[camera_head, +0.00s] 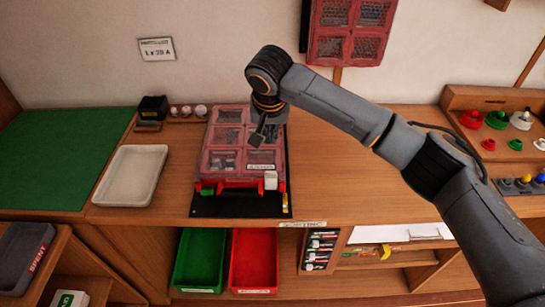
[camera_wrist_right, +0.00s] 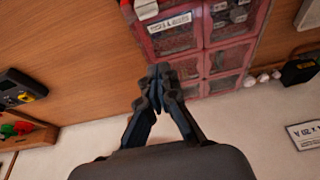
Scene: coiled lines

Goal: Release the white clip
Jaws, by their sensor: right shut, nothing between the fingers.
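A red case (camera_head: 226,184) with a clear compartmented lid lies on a black mat (camera_head: 236,206) on the wooden bench. The white clip (camera_head: 271,180) sits at the case's front right corner; a white piece that looks like it is at the top edge of the right wrist view (camera_wrist_right: 146,8). I cannot tell if it is latched. My right gripper (camera_head: 258,138) is over the lid's right part, behind the white clip and apart from it. Its fingers are shut and empty in the right wrist view (camera_wrist_right: 159,76). My left gripper is not in view.
A white tray (camera_head: 131,176) and a green mat (camera_head: 60,155) lie to the left. Green (camera_head: 201,260) and red (camera_head: 254,260) bins stand below the front edge. A rack (camera_head: 500,125) with coloured pieces stands at right. Another red case (camera_head: 347,32) is up on the wall.

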